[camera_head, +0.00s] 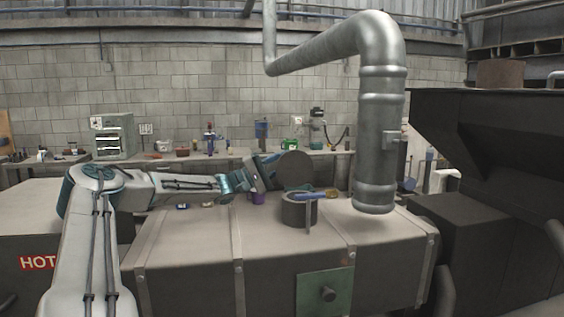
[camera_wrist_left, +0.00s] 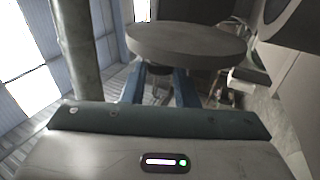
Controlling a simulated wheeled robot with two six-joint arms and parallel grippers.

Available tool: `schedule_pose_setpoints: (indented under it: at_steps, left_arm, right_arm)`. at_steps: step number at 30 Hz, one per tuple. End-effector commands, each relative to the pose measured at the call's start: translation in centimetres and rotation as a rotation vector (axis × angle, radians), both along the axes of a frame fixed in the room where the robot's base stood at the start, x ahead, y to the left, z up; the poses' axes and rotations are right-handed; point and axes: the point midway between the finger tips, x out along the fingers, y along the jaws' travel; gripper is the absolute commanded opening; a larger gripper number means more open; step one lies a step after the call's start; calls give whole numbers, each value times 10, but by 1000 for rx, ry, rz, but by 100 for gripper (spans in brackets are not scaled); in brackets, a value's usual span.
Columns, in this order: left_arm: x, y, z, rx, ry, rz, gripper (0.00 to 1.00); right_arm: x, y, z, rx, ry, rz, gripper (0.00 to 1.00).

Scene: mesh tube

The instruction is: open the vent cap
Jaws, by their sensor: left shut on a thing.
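The vent cap (camera_head: 294,171) is a dark grey round disc, tilted nearly upright above and a little left of the short dark vent pipe (camera_head: 297,211) on the big duct box. In the left wrist view the cap (camera_wrist_left: 187,42) spans the top middle, in front of my blue fingers. My left gripper (camera_head: 268,168) is shut on the cap, from its left side; the fingertips (camera_wrist_left: 160,82) are partly hidden by it. The cap appears apart from the pipe's rim. My right gripper is not in view.
A large metal pipe (camera_head: 378,140) comes down just right of the vent. A purple cup (camera_head: 257,198) and a blue object (camera_head: 307,195) are near the vent. A dark hopper (camera_head: 480,115) fills the right. A workbench with tools lines the back wall.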

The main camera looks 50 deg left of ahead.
Motion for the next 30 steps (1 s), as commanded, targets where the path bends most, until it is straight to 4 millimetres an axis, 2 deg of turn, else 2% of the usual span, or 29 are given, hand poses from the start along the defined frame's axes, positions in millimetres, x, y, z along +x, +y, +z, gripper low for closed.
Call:
schedule_pose_setpoints:
  at_steps: [1,9,25,26,28,30]
  left_arm:
    - [0,1,6,-24,5,1,0]
    - [2,4,2,-103,46,3,0]
    - [2,5,1,-120,54,4,0]
    - [2,5,1,-120,54,4,30]
    - [2,4,1,-120,54,4,44]
    - [2,4,0,-119,55,4,48]
  right_arm:
    - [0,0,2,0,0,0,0]
    - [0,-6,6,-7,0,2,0]
    - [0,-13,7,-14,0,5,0]
    - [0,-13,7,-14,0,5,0]
    - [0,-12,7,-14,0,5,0]
    - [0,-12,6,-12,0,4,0]
